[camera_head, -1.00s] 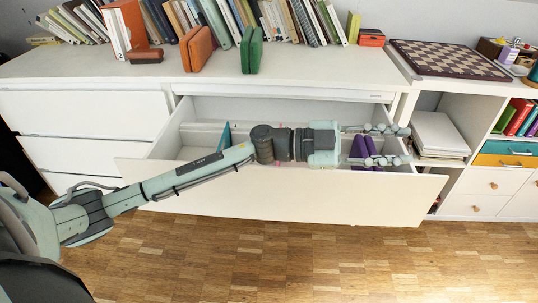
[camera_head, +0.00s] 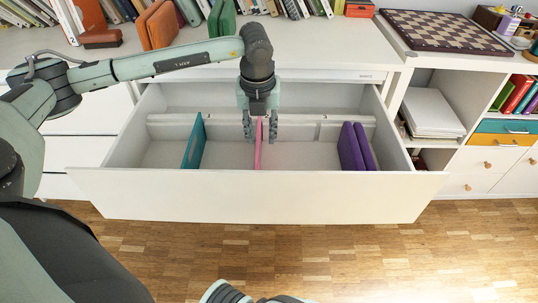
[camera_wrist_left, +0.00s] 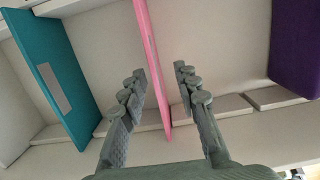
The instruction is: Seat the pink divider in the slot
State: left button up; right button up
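The pink divider (camera_head: 258,153) stands upright, front to back, in the middle of the open white drawer (camera_head: 240,196). It also shows in the left wrist view (camera_wrist_left: 150,62). My left gripper (camera_head: 261,138) points down into the drawer with its fingers apart, one on each side of the divider. In the left wrist view the gripper (camera_wrist_left: 160,72) shows a clear gap on the divider's right; the left finger is closer to it. A light slotted rail (camera_wrist_left: 232,106) runs along the drawer. I cannot tell whether the divider's lower edge sits in a slot.
A teal divider (camera_head: 193,142) stands in the drawer on the left, and purple cases (camera_head: 350,148) stand on the right. The drawer floor between them is mostly clear. Above, the white dresser top (camera_head: 330,50) holds books and cases. A chessboard (camera_head: 440,32) lies at the right.

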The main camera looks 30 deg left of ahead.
pick_arm(q)
jog(key=f, duration=0.2)
jog(key=a+f, duration=0.1)
jog(key=f, duration=0.5)
jog(key=shift+w+a+p, duration=0.2)
jog(key=shift+p, duration=0.1)
jog(key=shift+c, duration=0.2)
grip_shut()
